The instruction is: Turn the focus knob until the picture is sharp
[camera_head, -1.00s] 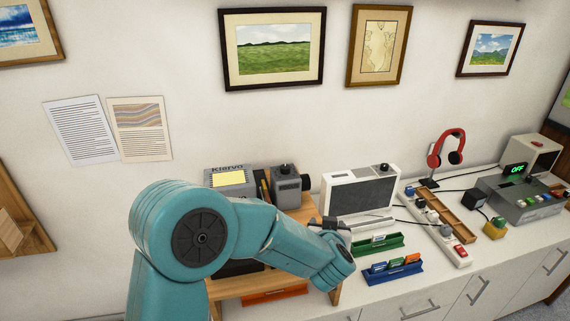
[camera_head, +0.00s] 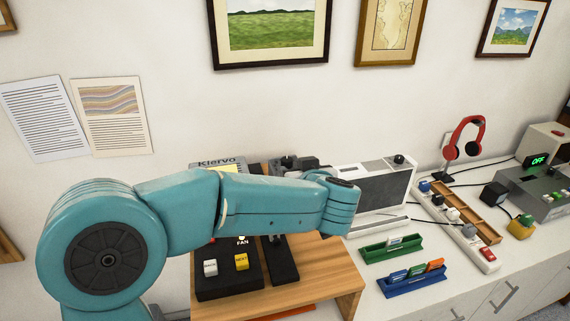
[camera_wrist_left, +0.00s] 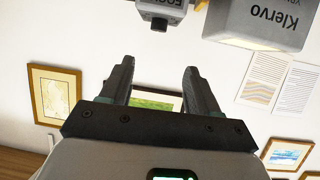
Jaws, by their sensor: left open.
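In the left wrist view, which is upside down, a grey unit (camera_wrist_left: 163,8) with a partly cut-off "FOC" label shows at the top edge. A dark knob (camera_wrist_left: 158,25) sticks out from it. My left gripper (camera_wrist_left: 157,68) is open and empty. Its fingers point toward the knob, which lies beyond the tips, apart from them. In the head view the grey unit (camera_head: 283,163) is largely hidden by my left arm, and dark gripper parts overlap it. I see no picture that is clearly the one being focused. My right gripper is not in view.
A grey Klervo box (camera_wrist_left: 265,22) stands beside the grey unit. A black button box (camera_head: 228,276) sits on the wooden stand (camera_head: 325,279). A white panel device (camera_head: 380,190), green rack (camera_head: 391,249) and blue rack (camera_head: 413,281) are to the right. Framed prints hang behind.

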